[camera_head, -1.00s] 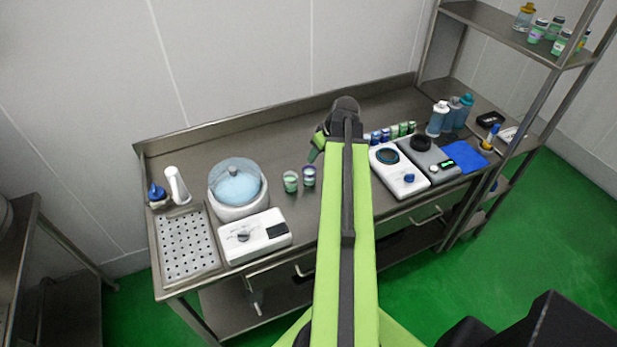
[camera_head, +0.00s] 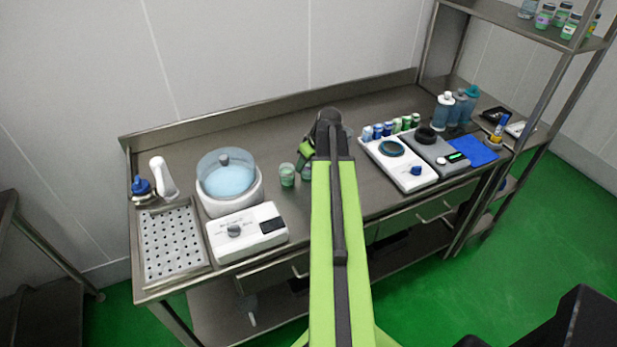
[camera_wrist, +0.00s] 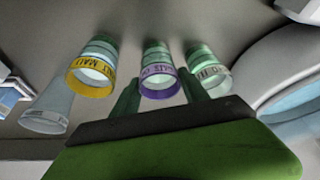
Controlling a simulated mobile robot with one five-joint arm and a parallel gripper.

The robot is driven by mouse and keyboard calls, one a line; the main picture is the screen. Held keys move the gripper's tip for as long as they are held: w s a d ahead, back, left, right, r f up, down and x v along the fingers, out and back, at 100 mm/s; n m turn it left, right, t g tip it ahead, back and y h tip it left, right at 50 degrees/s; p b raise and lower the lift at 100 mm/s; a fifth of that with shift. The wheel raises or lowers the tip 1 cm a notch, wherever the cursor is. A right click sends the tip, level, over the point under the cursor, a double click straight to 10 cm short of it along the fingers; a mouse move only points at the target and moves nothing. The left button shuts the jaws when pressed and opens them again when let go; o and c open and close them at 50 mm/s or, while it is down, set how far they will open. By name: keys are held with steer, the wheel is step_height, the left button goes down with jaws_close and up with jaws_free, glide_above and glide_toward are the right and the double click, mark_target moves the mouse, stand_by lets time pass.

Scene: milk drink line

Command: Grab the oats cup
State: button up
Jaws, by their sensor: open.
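The oats cup (camera_wrist: 161,83) is a pale green cup with a purple rim band, its lettering appearing to read OATS, in the middle of the wrist view. My gripper (camera_wrist: 160,92) is open, with one finger to each side of this cup; I cannot tell whether they touch it. In the head view the cup (camera_head: 304,173) shows only partly beside my arm, and my gripper (camera_head: 306,153) is at the cups, its fingertips largely hidden.
A yellow-rimmed cup (camera_wrist: 92,75) and a pale-rimmed cup (camera_wrist: 211,78) stand close on either side. The pale-rimmed one shows in the head view (camera_head: 287,174).

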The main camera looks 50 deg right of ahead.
steer(key=b+x, duration=0.2)
steer(key=x, duration=0.1)
steer(key=shift+f, duration=0.2)
steer(key=shift+r, duration=0.15)
steer(key=shift+c, duration=0.4)
jaws_close()
step_height(320, 180, up, 10)
steer(key=p, duration=1)
